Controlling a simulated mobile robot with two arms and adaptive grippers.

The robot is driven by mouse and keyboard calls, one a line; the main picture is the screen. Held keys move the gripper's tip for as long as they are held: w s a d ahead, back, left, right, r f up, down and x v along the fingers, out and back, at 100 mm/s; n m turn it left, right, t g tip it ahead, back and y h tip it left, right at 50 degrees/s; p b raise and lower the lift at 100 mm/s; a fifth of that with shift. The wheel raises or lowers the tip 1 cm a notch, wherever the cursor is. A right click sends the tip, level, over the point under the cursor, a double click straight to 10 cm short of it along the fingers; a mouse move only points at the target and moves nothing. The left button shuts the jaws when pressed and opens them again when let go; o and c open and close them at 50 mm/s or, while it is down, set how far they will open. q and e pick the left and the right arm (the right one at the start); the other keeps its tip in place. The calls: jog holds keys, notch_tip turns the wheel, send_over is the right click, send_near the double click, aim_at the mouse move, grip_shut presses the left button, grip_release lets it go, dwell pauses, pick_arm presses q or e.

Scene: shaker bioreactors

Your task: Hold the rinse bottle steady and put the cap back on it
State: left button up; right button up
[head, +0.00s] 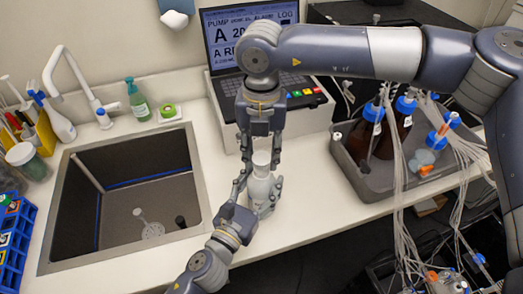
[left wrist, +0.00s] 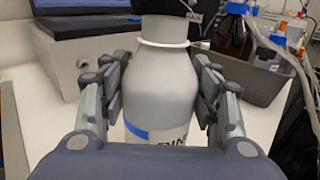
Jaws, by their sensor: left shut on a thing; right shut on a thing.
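The rinse bottle (head: 261,188) stands upright on the counter, white, with a blue-banded label; it also fills the middle of the left wrist view (left wrist: 160,90). My left gripper (head: 262,193) comes in from the lower left and is shut around the bottle's body, a finger on each side (left wrist: 163,95). My right gripper (head: 261,160) points straight down from above and is shut on the pale cap (head: 261,157). The cap is at the bottle's mouth, above the white neck ring (left wrist: 164,43). Whether it is seated or threaded cannot be told.
A sink (head: 130,190) lies to the left. A laptop (head: 245,35) and a grey instrument box (head: 315,115) stand behind. A dark tray (head: 375,185) with brown bottles (head: 399,125) and tubing is at the right. Counter in front of the tray is clear.

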aim_at(261, 191)
jog(key=shift+f, duration=0.9)
jog(key=shift+f, duration=0.5)
